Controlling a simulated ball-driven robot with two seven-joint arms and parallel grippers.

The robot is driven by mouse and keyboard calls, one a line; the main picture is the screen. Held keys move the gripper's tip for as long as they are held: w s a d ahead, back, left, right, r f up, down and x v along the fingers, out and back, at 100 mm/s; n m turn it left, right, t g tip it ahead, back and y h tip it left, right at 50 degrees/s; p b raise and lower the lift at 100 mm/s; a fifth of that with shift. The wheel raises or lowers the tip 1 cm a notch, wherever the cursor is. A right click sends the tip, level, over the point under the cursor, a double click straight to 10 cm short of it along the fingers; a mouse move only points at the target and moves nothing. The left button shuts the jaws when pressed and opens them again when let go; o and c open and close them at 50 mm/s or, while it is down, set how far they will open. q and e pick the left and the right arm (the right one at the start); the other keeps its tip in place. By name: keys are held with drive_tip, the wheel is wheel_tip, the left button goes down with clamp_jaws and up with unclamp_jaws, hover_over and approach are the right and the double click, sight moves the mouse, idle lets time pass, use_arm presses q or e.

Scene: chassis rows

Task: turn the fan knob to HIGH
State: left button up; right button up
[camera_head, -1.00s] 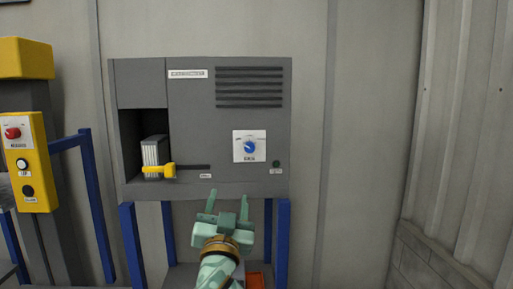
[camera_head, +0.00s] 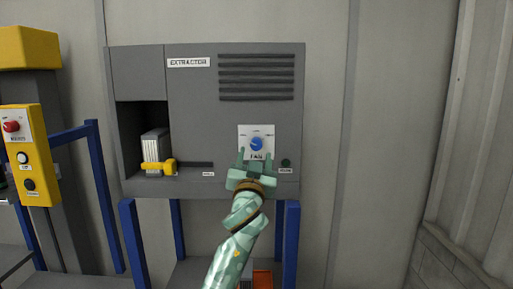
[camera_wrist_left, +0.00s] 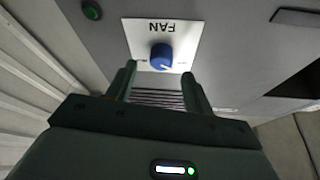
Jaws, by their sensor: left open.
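The blue fan knob (camera_head: 256,143) sits on a white plate (camera_head: 243,131) marked FAN on the grey extractor cabinet. Its scale marks are too small to read in the head view. My left gripper (camera_head: 254,158) is open just below and in front of the knob, its fingertips pointing at the plate. In the left wrist view the knob (camera_wrist_left: 161,56) shows upside down, ahead of the gap between the two open fingers (camera_wrist_left: 158,75). The fingers look apart from the knob. My right gripper is not in view.
The extractor cabinet (camera_head: 200,120) has a slotted vent (camera_head: 256,77) above the knob and a dark green button (camera_head: 286,163) at lower right. A yellow handle (camera_head: 163,166) is at the left slot. A yellow control post (camera_head: 28,170) stands far left.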

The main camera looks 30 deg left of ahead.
sight(256, 146)
use_arm(q)
drive_tip(key=x, duration=0.3)
drive_tip(key=shift+w+a+r, duration=0.2)
drive_tip(key=shift+w, duration=0.2)
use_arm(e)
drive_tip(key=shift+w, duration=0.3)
use_arm(q)
drive_tip(key=c, duration=1)
